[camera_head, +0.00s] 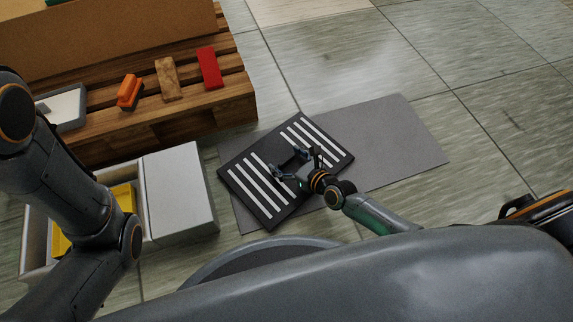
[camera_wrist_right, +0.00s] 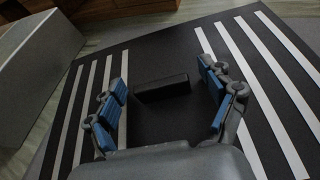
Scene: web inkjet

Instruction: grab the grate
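The grate (camera_head: 262,206) is a flat dark panel with white stripes at both ends, lying on a grey mat on the floor. In the right wrist view the grate (camera_wrist_right: 150,60) fills most of the picture, with a raised black bar, its handle (camera_wrist_right: 162,88), in the middle. My right gripper (camera_head: 294,162) is over the middle of the grate, and its blue-padded fingers (camera_wrist_right: 163,100) are spread on either side of the handle, apart from it. My left arm shows at the left, but its gripper is out of view.
A grey mat (camera_head: 392,135) extends right of the grate. A white box (camera_head: 180,195) with a yellow item (camera_head: 123,198) stands left of it. A wooden pallet (camera_head: 190,118) at upper left carries an orange piece (camera_head: 129,91), a wooden block (camera_head: 168,79) and a red block (camera_head: 209,68). Floor at upper right is clear.

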